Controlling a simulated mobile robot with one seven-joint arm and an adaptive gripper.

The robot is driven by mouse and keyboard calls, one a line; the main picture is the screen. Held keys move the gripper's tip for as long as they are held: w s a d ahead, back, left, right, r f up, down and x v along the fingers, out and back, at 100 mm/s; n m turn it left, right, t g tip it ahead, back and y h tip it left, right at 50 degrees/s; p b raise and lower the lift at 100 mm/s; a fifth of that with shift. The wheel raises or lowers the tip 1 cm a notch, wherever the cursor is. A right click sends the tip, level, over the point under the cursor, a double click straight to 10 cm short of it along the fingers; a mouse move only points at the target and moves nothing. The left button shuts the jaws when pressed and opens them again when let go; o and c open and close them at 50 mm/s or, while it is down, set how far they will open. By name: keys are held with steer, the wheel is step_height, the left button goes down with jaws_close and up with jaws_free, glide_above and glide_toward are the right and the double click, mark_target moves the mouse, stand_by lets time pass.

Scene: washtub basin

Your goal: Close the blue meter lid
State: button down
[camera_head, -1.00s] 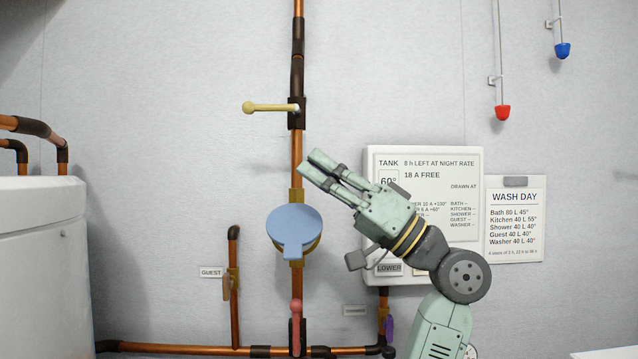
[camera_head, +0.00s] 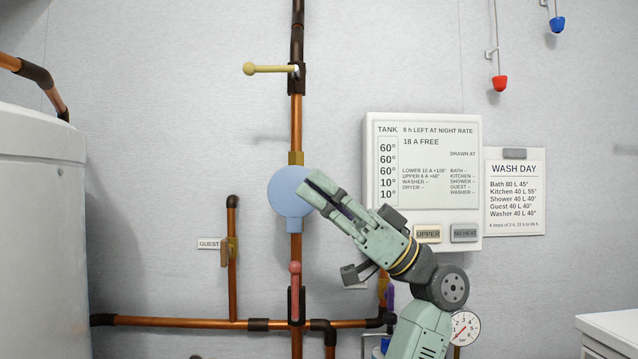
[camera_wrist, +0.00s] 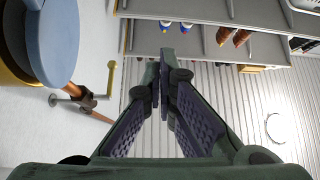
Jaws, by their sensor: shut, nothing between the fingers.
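The blue meter lid (camera_head: 288,190) is a round disc with a tab pointing down, on the brass meter of the vertical copper pipe. It covers the meter's face in the head view; I cannot tell whether it sits fully flush. My gripper (camera_head: 312,186) is shut and empty, its tips overlapping the lid's right edge in the picture. In the wrist view the lid (camera_wrist: 58,35) is at the upper left with brass showing behind its edge. The shut fingers (camera_wrist: 162,75) are apart from it there, to its right.
A yellow lever (camera_head: 265,69) sticks out above the meter and a red-handled lever (camera_head: 295,268) is below it. A tank panel (camera_head: 425,125) hangs right, behind my arm. A white tank (camera_head: 40,230) stands left.

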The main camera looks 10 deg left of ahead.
mark_target(294, 199)
steer(key=w+a+f+b, duration=0.1)
steer(key=w+f, duration=0.4)
steer(key=shift+w+a+f, duration=0.2)
steer(key=shift+a+f, duration=0.1)
stand_by(0.5)
steer(key=shift+w, duration=0.1)
